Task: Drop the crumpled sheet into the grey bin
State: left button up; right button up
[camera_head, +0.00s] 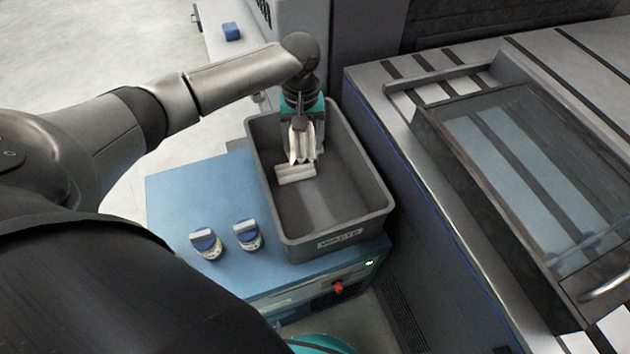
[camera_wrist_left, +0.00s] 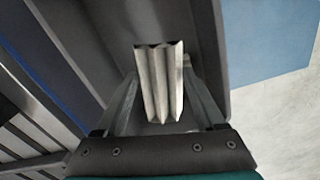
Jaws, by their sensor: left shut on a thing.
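The grey bin (camera_head: 360,199), labelled WASTE, stands on a blue cabinet in the head view. My left gripper (camera_head: 300,158) points down inside the bin's outline, towards its far left part. It is shut on the crumpled sheet (camera_head: 296,174), a pale, pleated piece at the fingertips. The sheet also shows between the fingers in the left wrist view (camera_wrist_left: 158,85), with the bin's inside around it. I cannot tell how far the sheet is above the bin floor. My right gripper is not in view.
The blue cabinet (camera_head: 180,195) carries two small blue-and-white items (camera_head: 206,244) (camera_head: 247,235) left of the bin. A large grey machine (camera_head: 440,222) with a glazed lid stands close on the right. A small blue block (camera_head: 231,32) lies at the back.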

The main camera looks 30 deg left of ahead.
pick_arm(q)
jog(key=o, duration=1.3)
jog(key=shift+r, duration=0.2)
notch_tip(320, 180, up, 15)
jog(key=p, duration=0.4)
